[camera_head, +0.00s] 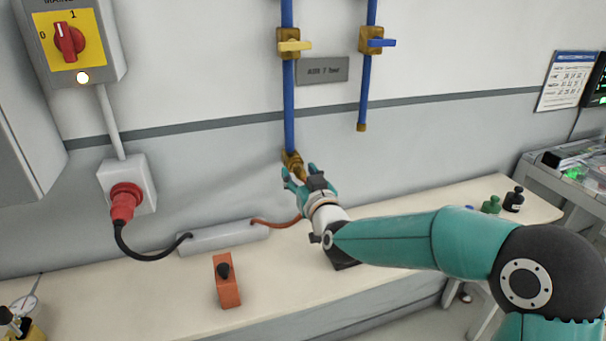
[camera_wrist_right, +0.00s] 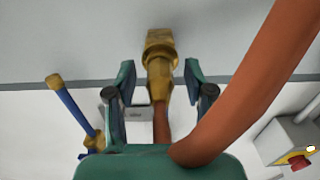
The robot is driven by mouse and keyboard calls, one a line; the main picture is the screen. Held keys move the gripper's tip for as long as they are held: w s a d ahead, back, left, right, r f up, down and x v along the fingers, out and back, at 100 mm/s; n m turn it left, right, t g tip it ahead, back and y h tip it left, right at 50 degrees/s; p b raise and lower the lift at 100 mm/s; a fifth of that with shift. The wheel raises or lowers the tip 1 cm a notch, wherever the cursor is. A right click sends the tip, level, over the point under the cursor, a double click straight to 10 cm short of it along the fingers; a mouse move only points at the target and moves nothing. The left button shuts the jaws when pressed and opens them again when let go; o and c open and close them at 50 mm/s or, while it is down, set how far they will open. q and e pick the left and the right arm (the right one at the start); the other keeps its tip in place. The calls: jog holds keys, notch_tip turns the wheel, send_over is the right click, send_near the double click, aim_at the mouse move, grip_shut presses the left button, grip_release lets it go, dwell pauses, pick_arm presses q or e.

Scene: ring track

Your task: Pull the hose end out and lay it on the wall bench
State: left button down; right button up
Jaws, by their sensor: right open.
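The brass hose end (camera_head: 300,173) is at the brass fitting (camera_head: 291,158) under the left blue pipe. In the right wrist view the brass end (camera_wrist_right: 160,92) meets the fitting (camera_wrist_right: 160,48); I see no gap. My right gripper (camera_head: 299,177) is open, with its two teal fingers (camera_wrist_right: 160,86) on either side of the brass end and gaps showing. The orange hose (camera_wrist_right: 250,85) curves past the gripper; an orange length (camera_head: 277,223) shows left of my right arm. The wall bench (camera_head: 130,285) runs below. My left gripper is out of view.
A grey box (camera_head: 224,237) and an orange block with a black knob (camera_head: 227,281) stand on the bench. A red plug (camera_head: 123,203) with a black cable is at the left. Small bottles (camera_head: 513,199) stand at the right. The bench's left front is mostly clear.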

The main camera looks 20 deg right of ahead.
aim_at(304, 180)
jog(key=shift+b, duration=0.65)
dwell(0.7)
jog(key=shift+c, duration=0.3)
grip_shut()
jog(key=shift+s+b, duration=0.55)
jog(key=shift+s, duration=0.35)
jog(key=shift+s+d+b, duration=0.1)
jog(key=shift+s+b, duration=0.85)
jog(key=shift+s, duration=1.15)
